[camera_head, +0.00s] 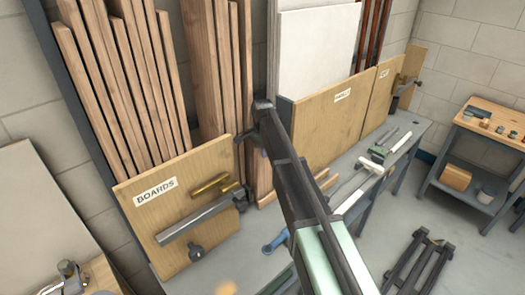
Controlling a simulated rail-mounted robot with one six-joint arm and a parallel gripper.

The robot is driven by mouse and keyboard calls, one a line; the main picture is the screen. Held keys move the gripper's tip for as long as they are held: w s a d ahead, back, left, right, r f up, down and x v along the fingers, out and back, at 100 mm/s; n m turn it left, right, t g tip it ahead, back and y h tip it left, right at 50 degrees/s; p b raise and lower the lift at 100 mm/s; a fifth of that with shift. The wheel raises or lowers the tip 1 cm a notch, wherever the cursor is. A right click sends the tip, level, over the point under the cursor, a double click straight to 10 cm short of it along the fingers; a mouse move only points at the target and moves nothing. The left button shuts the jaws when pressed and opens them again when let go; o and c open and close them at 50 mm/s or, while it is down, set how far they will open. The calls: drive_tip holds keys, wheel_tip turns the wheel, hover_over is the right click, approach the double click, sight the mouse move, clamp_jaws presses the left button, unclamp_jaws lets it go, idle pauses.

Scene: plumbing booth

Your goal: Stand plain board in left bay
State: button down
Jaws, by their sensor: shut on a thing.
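My gripper (249,139) is at the dark end of my arm, in the middle of the view, in front of the rack. It is shut on what looks like a narrow, upright plain wooden board (247,62). The arm hides part of the grip and the board's lower end, so I cannot tell what the board rests on. The left bay has a wooden front (165,218) labelled BOARDS. Several long boards (118,75) lean behind it, left of my gripper. More wide boards (208,65) stand just left of the gripper.
White panels (315,50) stand behind another labelled wooden front (335,120) to the right. Metal and brass pipes (200,214) are fixed on the left front. A grey bench (395,155) carries tools. Floor shows at lower right.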

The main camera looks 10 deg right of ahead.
drive_tip(key=c, duration=0.8)
unclamp_jaws()
drive_tip(key=shift+c, duration=0.2)
wheel_tip(320, 180, up, 11)
drive_tip(key=p, duration=1.1)
drive_tip(key=shift+f, duration=0.1)
drive_tip(key=shift+s+n, duration=0.1)
drive_tip(key=shift+n, duration=0.6)
drive_tip(key=s+f+n+b, duration=0.3)
drive_tip(key=s, duration=0.8)
drive_tip(key=s+d+f+n+b, duration=0.1)
drive_tip(key=s+f+n+b, duration=0.2)
drive_tip(key=s, duration=0.9)
drive_tip(key=s+f+n+b, duration=0.4)
drive_tip(key=s, duration=0.7)
drive_tip(key=shift+s+d+f+b, duration=0.15)
drive_tip(key=shift+s+f+b, duration=0.15)
drive_tip(key=shift+b, duration=0.05)
